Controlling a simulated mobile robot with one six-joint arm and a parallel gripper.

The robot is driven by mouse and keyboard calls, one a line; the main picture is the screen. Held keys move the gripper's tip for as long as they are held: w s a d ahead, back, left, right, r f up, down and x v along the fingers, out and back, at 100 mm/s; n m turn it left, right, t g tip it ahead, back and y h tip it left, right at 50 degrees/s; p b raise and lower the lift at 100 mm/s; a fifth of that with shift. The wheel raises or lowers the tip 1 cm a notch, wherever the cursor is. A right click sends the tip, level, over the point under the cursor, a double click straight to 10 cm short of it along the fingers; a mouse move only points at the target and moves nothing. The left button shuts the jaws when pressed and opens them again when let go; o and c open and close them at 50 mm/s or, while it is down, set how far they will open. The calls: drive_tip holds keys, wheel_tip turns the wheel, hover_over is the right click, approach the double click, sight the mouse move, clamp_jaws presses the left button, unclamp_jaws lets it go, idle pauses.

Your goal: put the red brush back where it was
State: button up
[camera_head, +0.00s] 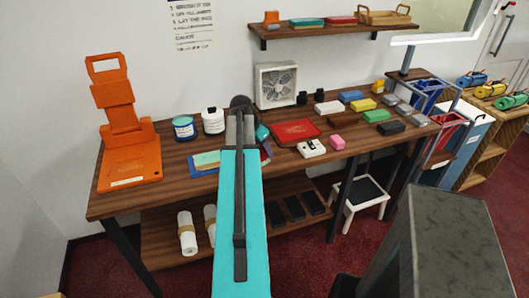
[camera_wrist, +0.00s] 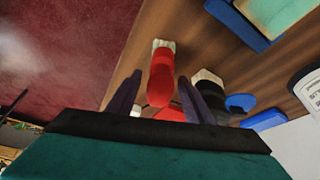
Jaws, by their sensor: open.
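The red brush (camera_wrist: 162,80) lies on the wooden counter in the wrist view, its pale bristles pointing away from my gripper. My gripper (camera_wrist: 160,77) is open, with one dark finger on each side of the red handle in the picture. I cannot tell whether the fingers touch it or how far above the counter they are. A black brush (camera_wrist: 205,90) with pale bristles is just right of the right finger, partly hidden by it. In the head view my arm hides the red brush and the gripper's fingertips.
A blue object (camera_wrist: 240,102) is right of the black brush. The counter's edge is close on the left in the wrist view. In the head view, a red tray (camera_head: 295,131), an orange stand (camera_head: 130,170), a fan (camera_head: 277,84) and several coloured blocks stand on the counter.

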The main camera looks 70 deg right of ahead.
drive_tip(key=b+v, duration=0.1)
drive_tip(key=v, duration=0.8)
drive_tip(key=shift+r, duration=0.2)
drive_tip(key=shift+r, duration=0.15)
idle(0.6)
